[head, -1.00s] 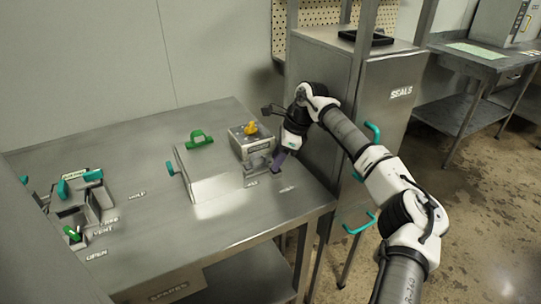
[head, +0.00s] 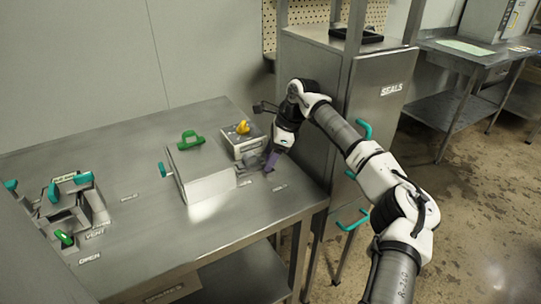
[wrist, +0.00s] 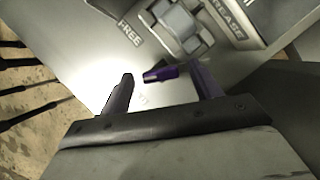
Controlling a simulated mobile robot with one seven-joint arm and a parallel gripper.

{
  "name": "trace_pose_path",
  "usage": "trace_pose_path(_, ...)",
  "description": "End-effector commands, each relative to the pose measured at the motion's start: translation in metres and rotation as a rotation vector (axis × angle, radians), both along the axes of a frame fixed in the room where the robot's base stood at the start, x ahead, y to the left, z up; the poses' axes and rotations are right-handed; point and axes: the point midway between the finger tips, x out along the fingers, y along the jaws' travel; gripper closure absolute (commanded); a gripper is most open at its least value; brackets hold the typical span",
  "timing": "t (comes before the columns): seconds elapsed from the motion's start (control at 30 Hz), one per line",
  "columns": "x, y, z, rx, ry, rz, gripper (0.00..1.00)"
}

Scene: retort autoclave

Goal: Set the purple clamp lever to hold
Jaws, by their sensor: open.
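The purple clamp lever (wrist: 157,74) shows in the wrist view as a short purple bar with a dark tip, by a grey metal clamp body (wrist: 182,25). My gripper (wrist: 166,80) is open, with one finger on either side of the lever's end. Visible gaps separate the lever from both fingers in this view; depth is hard to judge. In the head view my gripper (head: 270,162) is low over the right part of the bench, and I cannot separate the lever from the purple finger there. A "FREE" label (wrist: 130,33) lies left of the clamp body.
A grey box with a yellow knob (head: 242,127) stands just behind the gripper. A larger metal box (head: 200,168) with a green handle stands to its left. Teal-handled fittings (head: 70,207) are at the bench's left. The "SEALS" cabinet (head: 378,125) is close on the right.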

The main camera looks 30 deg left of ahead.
Motion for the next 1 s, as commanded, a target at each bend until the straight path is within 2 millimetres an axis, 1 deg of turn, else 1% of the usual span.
trace_pose_path(0.17, 0.0, 0.0, 0.028, 0.002, -0.004, 0.0, 0.36)
trace_pose_path(0.6, 0.0, 0.001, 0.138, 0.002, -0.004, -0.002, 0.36)
trace_pose_path(0.7, 0.0, 0.001, 0.16, 0.002, -0.003, -0.001, 0.36)
trace_pose_path(0.83, 0.0, 0.001, 0.181, 0.002, -0.003, 0.0, 0.36)
trace_pose_path(1.0, 0.0, 0.0, 0.195, 0.001, -0.001, 0.001, 0.36)
